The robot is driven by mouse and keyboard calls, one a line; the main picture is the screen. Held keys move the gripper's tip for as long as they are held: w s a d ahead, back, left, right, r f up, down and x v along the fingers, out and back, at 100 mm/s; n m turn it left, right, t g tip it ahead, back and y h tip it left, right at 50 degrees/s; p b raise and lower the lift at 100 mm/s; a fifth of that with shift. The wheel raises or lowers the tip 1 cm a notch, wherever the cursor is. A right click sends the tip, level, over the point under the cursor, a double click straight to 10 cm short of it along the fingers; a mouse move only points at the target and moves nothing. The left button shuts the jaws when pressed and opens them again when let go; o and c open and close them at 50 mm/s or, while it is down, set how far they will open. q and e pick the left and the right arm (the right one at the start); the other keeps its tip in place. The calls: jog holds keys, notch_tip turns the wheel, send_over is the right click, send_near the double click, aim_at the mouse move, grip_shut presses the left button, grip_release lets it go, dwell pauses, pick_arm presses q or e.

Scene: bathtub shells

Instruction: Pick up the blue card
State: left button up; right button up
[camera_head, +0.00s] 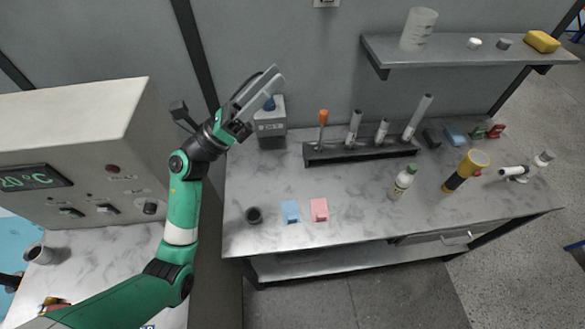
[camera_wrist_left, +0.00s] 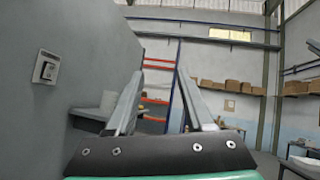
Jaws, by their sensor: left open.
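The blue card (camera_head: 291,211) lies flat near the front left of the marble-topped bench, just left of a pink card (camera_head: 319,209). My left gripper (camera_head: 268,82) is raised at the back left of the bench, far above and behind the blue card, pointing up and to the right. In the left wrist view its two fingers (camera_wrist_left: 160,105) stand apart with nothing between them. The blue card is not in the left wrist view. My right gripper does not show.
A rack (camera_head: 360,152) with tubes and a grey box (camera_head: 270,125) stand at the back. A shelf (camera_head: 470,50) hangs above.

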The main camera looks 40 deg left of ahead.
pick_arm(q)
notch_tip(320, 180, down, 26)
jog(key=a+m+g+y+b, duration=0.2)
jog(key=m+g+b, duration=0.2)
jog(key=g, duration=0.2)
jog(key=m+g+b, duration=0.2)
jog(key=g+b, duration=0.1)
jog(key=g, duration=0.3)
send_near(292, 219)
jog(key=shift+y, duration=0.3)
jog(key=x, duration=0.2)
jog(key=b+x, duration=0.1)
jog(key=x, duration=0.2)
jog(key=shift+w+a+f+b, duration=0.1)
jog(key=shift+w+f+b, duration=0.2)
jog(key=shift+w+f, duration=0.05)
jog(key=b+x, duration=0.1)
jog(key=x, duration=0.4)
jog(key=shift+s+f+b, duration=0.1)
jog(key=shift+f+b, duration=0.1)
jog(key=shift+b, duration=0.1)
grip_shut()
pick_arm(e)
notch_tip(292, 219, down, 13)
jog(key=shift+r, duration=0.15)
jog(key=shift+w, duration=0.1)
